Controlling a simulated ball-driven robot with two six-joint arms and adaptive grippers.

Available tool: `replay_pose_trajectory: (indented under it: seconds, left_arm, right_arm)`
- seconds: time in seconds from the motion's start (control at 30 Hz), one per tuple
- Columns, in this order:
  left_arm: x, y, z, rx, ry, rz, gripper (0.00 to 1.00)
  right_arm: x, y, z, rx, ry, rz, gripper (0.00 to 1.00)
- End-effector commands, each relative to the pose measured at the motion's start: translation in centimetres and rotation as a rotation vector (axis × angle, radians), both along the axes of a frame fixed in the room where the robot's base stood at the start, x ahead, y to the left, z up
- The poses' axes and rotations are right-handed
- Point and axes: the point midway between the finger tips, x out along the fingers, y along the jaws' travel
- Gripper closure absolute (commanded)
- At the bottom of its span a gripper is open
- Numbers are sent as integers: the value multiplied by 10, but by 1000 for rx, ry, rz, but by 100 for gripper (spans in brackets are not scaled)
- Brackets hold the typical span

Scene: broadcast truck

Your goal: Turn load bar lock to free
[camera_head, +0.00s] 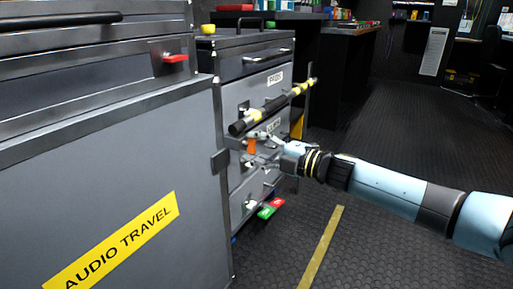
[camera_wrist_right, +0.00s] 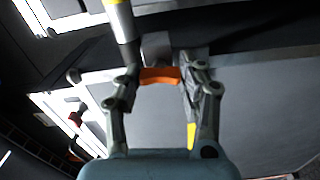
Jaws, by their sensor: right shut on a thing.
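The load bar (camera_head: 272,106), a black and yellow striped bar, runs slantwise across the front of the drawer cabinet. Its pale tube (camera_wrist_right: 122,22) shows at the top of the wrist view. The lock is an orange lever (camera_head: 251,146) just below the bar; it also shows in the wrist view (camera_wrist_right: 160,75), lying crosswise between my fingers. My right gripper (camera_head: 257,149) reaches in from the right and is shut on the orange lever. The lock's markings are not readable. My left gripper is not in view.
A large grey case marked AUDIO TRAVEL (camera_head: 100,185) fills the left side, with a red latch (camera_head: 175,58) on it. The grey drawer cabinet (camera_head: 238,95) stands behind it. Red and green tags (camera_head: 270,208) stick out low on the cabinet. Dark floor (camera_head: 390,130) is open to the right.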

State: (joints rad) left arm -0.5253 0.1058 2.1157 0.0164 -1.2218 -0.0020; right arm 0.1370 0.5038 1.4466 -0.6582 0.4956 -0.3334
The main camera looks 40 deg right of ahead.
Motion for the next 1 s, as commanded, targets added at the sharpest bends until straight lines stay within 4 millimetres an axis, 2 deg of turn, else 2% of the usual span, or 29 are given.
replay_pose_trajectory:
  seconds: [0.43, 0.47, 0.63, 0.9, 1.0]
  left_arm:
    - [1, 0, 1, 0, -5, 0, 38]
    - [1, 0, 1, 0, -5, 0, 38]
    - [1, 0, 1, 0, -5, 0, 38]
    - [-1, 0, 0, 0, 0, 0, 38]
    - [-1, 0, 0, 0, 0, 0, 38]
  right_arm:
    - [-1, 0, -2, -10, 0, 0, 92]
    - [-1, 0, -2, -10, 0, 0, 59]
    - [-1, 0, -2, -9, -1, 0, 37]
    - [-1, 0, -1, -9, -3, 0, 37]
    - [-7, -3, -1, -10, -1, 0, 37]
